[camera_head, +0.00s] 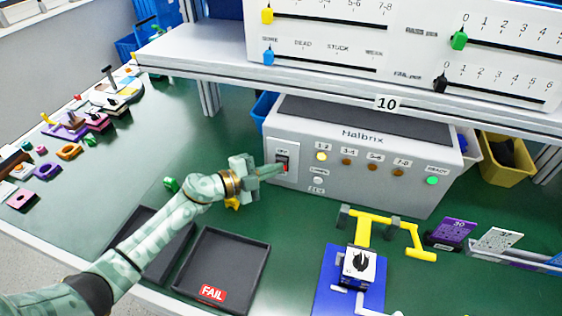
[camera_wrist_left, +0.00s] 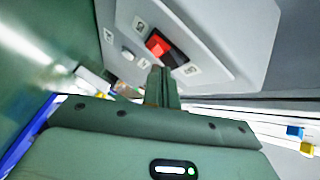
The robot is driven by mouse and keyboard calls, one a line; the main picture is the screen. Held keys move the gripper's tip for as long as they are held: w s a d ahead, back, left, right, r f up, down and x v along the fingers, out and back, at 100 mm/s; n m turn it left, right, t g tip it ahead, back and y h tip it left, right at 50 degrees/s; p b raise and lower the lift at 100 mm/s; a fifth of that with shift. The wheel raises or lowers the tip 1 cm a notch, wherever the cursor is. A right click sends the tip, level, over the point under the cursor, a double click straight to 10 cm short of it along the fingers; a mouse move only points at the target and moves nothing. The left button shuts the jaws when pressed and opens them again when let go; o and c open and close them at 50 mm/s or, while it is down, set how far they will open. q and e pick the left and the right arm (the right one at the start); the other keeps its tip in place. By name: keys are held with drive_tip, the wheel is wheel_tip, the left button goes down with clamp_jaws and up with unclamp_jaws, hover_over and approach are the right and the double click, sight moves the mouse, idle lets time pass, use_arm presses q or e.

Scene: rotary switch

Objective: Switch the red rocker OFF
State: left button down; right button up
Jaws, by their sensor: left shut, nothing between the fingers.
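The red rocker (camera_head: 283,164) is set in a dark frame at the left end of the front of a grey Halbrix box (camera_head: 340,196). In the left wrist view the red rocker (camera_wrist_left: 157,44) shows bright red on one half and dark on the other. My left gripper (camera_head: 282,169) is shut and empty, its fingertips at the rocker in the head view. In the left wrist view the closed fingers (camera_wrist_left: 163,84) point toward the rocker, just short of it in the picture; I cannot tell whether they touch. My right gripper is not in view.
A yellow-framed fixture with a black-knobbed switch (camera_head: 358,264) stands on a blue base in front of the box. A dark tray marked FAIL (camera_head: 225,262) lies below my left arm. A shelf (camera_head: 370,97) with sliders hangs above the box. Small coloured parts lie at far left.

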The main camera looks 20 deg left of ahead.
use_arm(q)
drive_tip(key=shift+w, duration=0.2)
drive_tip(key=shift+s, duration=0.1)
drive_tip(key=shift+s+f+p, duration=0.1)
drive_tip(key=shift+s+p, duration=0.35)
drive_tip(key=shift+s, duration=0.25)
drive_tip(key=shift+s, duration=0.1)
drive_tip(key=s, duration=0.1)
drive_tip(key=s+p, duration=0.1)
drive_tip(key=s, duration=0.2)
drive_tip(key=shift+s+a+f+p, duration=0.15)
drive_tip(key=shift+s+f+p, duration=0.15)
drive_tip(key=shift+s+p, duration=0.1)
idle(0.4)
